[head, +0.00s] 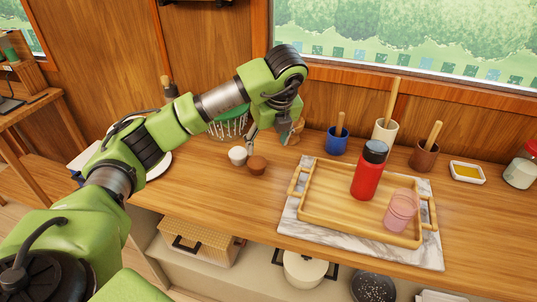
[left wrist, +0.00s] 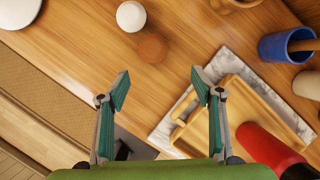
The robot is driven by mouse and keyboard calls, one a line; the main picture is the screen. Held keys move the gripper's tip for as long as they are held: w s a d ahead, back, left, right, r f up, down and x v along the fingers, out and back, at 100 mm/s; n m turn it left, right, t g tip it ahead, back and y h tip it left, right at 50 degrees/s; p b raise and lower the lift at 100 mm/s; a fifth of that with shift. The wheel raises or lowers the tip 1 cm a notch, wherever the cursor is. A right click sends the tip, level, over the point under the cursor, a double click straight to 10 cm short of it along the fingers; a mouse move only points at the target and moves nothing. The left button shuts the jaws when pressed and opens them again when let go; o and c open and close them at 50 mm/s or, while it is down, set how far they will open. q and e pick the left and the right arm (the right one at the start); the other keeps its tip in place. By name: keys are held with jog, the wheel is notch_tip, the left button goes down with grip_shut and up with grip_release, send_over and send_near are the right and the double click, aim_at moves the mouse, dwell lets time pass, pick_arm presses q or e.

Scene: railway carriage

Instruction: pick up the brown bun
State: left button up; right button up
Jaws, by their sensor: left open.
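The brown bun (head: 257,165) sits on the wooden counter, left of the tray, close beside a white round item (head: 237,155). In the left wrist view the bun (left wrist: 153,47) lies beyond my fingertips, roughly centred between them, with the white item (left wrist: 131,16) up and left of it. My left gripper (left wrist: 161,85) is open and empty, with its two teal-padded fingers apart. In the head view it hangs above the counter near the bun, partly hidden by its own wrist. My right gripper is in neither view.
A wooden tray (head: 315,216) on a marble board (head: 290,228) holds a red bottle (head: 367,178) and a pink cup (head: 402,210). A blue pot (head: 337,143) stands behind. A green basket (head: 230,126) is behind my arm. The counter in front of the bun is clear.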

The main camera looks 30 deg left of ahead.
aim_at(258, 160)
pick_arm(q)
jog(key=x, duration=0.2)
jog(key=a+p+x, duration=0.1)
jog(key=x, duration=0.5)
jog(key=shift+s+a+r+p, duration=0.2)
jog(key=shift+a+p, duration=0.05)
jog(key=shift+p, duration=0.05)
jog(key=shift+a+f, duration=0.1)
jog(key=shift+f, duration=0.15)
jog(key=p+x, duration=0.1)
jog(key=x, duration=0.2)
jog(key=shift+s+f+p, duration=0.1)
jog(key=shift+f+p, duration=0.2)
jog(key=shift+p, duration=0.1)
jog(key=shift+a+f, duration=0.15)
jog(key=shift+f, duration=0.35)
jog(key=c, duration=1.2)
